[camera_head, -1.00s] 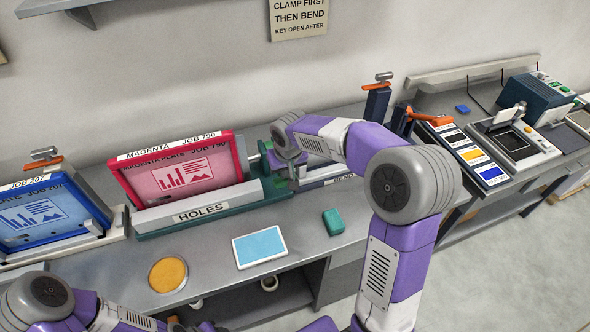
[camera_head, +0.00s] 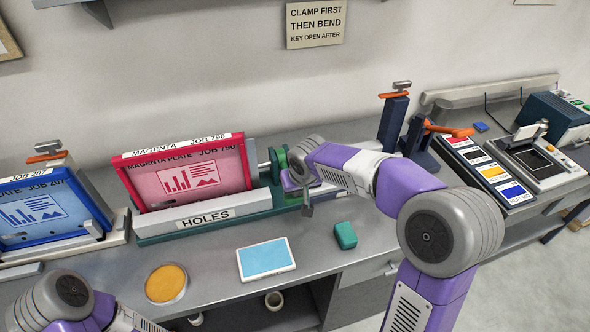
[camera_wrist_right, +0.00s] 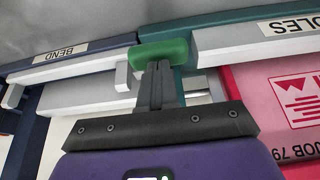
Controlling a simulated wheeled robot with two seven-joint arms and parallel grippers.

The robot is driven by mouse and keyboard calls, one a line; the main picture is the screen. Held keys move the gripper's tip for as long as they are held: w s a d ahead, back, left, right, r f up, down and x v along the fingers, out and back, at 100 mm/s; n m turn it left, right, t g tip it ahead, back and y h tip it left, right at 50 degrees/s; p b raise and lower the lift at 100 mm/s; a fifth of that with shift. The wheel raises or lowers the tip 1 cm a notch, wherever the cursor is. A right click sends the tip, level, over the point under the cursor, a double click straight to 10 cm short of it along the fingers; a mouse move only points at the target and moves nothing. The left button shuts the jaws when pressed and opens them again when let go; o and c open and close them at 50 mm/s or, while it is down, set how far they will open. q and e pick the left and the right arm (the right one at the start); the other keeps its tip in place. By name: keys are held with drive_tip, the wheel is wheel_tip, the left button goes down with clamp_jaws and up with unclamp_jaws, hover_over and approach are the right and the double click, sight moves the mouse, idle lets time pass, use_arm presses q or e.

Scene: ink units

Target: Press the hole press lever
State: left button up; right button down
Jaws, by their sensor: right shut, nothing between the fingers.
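The hole press (camera_head: 207,217), labelled HOLES, stands on the bench with a magenta plate (camera_head: 190,180) upright in it. At its right end is a green mechanism (camera_head: 279,163), partly hidden behind my right gripper (camera_head: 306,207). In the right wrist view a rounded green lever handle (camera_wrist_right: 160,50) lies straight ahead of my right gripper (camera_wrist_right: 158,68). Its fingers are shut and empty, and the tips overlap the handle's lower edge in the picture. I cannot tell whether they touch it. My left arm shows at the lower left of the head view; its gripper is out of frame.
A unit labelled BEND (camera_wrist_right: 62,57) adjoins the press. A blue plate (camera_head: 45,212) stands in another unit at left. A yellow disc (camera_head: 166,283), a light-blue pad (camera_head: 266,259) and a green block (camera_head: 345,235) lie on the front bench. Dark blue posts (camera_head: 393,122) rise at right.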

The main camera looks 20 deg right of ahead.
wheel_tip(320, 180, up, 4)
drive_tip(key=p, duration=0.3)
drive_tip(key=shift+s+f, duration=0.1)
drive_tip(key=shift+f, duration=0.1)
drive_tip(key=p+v, duration=0.1)
drive_tip(key=v, duration=0.9)
drive_tip(key=shift+s, duration=0.15)
